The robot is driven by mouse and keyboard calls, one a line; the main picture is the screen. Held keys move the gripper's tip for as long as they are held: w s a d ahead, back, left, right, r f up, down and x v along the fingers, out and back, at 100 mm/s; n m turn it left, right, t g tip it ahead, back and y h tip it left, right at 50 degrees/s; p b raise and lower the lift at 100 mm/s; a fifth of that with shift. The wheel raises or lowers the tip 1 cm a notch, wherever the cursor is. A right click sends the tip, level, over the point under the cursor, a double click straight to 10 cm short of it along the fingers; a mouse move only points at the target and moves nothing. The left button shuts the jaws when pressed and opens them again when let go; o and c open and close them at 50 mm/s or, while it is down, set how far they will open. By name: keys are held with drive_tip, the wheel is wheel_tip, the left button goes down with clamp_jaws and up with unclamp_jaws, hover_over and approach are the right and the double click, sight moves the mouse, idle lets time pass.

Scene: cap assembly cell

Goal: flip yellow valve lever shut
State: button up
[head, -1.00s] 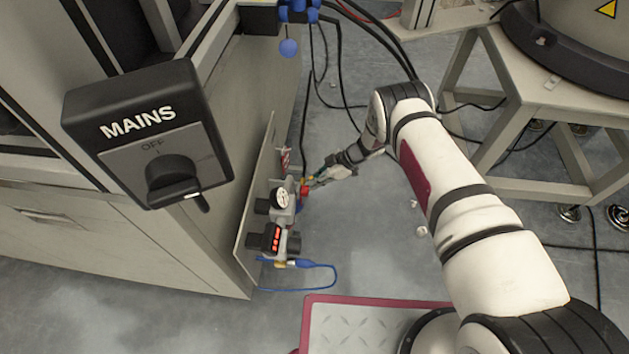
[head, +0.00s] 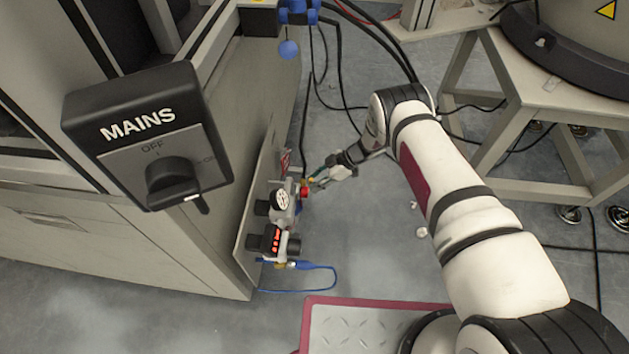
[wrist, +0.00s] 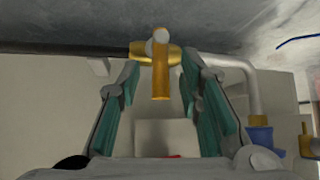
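The yellow valve lever (wrist: 160,78) shows in the wrist view, on a brass valve body (wrist: 142,51) in a grey pipe line. The lever points down the picture from a round pivot. My gripper (wrist: 159,76) is open, with one teal-padded finger on each side of the lever and gaps between. In the head view my gripper (head: 318,181) is beside the panel fittings, close to a small red part (head: 305,190). The lever cannot be made out there.
A panel with a gauge (head: 281,199) and a red-lit display (head: 272,240) stands left of my gripper. A blue cable (head: 325,268) loops below. A MAINS switch box (head: 150,135) is in the left foreground. A grey stand (head: 520,110) is at right. Floor between is mostly clear.

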drive_tip(key=v, duration=1.1)
drive_tip(key=shift+d+r, duration=0.25)
drive_tip(key=shift+d, duration=0.05)
